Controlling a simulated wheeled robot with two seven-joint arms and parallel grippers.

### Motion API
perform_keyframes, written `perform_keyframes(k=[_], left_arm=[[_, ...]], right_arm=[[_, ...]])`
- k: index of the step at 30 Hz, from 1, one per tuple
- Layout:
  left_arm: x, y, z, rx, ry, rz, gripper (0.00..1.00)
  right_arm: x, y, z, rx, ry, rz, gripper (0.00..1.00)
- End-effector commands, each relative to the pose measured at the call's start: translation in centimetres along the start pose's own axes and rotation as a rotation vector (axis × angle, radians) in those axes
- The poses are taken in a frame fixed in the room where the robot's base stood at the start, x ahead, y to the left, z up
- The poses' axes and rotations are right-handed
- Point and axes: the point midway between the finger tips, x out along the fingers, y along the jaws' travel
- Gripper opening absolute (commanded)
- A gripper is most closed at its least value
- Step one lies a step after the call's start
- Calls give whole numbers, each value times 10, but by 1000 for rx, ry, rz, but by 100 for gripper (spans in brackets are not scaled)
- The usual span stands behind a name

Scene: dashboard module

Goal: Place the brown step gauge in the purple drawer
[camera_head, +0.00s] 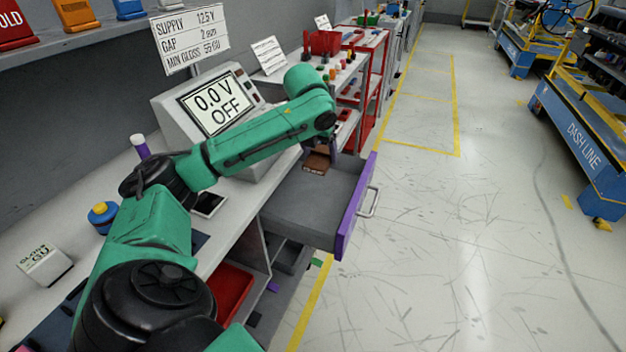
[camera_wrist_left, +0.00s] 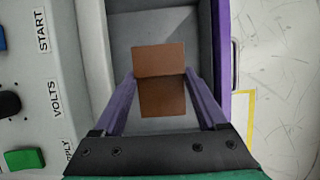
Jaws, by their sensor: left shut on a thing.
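The brown step gauge (camera_wrist_left: 161,62) is between the two purple fingers of my left gripper (camera_wrist_left: 161,78), which is shut on it. In the head view the gauge (camera_head: 316,162) shows as a small brown block below the end of my left arm, over the far end of the open drawer. The purple drawer (camera_head: 347,222) is pulled out from the bench, with a purple front, a metal handle and a grey inside. In the wrist view the drawer's grey floor (camera_wrist_left: 165,25) lies behind the gauge. I cannot tell whether the gauge touches the floor. My right gripper is out of view.
The power supply (camera_head: 205,108) reading "0.0 V OFF" stands on the bench beside the drawer. A red bin (camera_head: 228,290) sits below the bench top. A red cart (camera_head: 375,70) stands beyond the drawer. The floor to the right is open.

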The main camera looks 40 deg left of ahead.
Motion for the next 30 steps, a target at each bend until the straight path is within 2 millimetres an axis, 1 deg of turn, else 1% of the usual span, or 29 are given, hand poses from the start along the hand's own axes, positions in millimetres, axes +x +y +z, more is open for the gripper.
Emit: perform_keyframes(k=[1, 3, 6, 7, 11, 17, 18, 23, 24, 25, 26, 30], left_arm=[[19, 1, -9, 1, 5, 4, 16], [40, 1, -18, 0, 5, 3, 16], [67, 1, -28, -1, 3, 1, 16], [73, 1, -31, 0, 3, 1, 16], [90, 1, -37, -1, 1, 1, 16], [123, 0, -52, -1, 2, 0, 16], [126, 0, -52, -1, 0, 0, 16], [126, 0, -52, -1, -1, 0, 16], [126, 0, -52, -1, -1, 0, 86], [126, 0, -52, -1, -1, 0, 97], [126, 0, -52, -1, -1, 0, 100], [126, 0, -52, -1, -1, 0, 100]], right_arm=[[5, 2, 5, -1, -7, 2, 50], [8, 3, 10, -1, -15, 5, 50], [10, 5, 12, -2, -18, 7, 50], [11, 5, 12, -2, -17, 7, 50], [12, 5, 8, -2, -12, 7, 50], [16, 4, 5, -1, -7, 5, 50], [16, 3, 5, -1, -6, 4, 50], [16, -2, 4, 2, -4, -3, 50], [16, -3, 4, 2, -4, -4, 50], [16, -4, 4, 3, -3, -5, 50], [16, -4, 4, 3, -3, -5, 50], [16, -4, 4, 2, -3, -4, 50]])
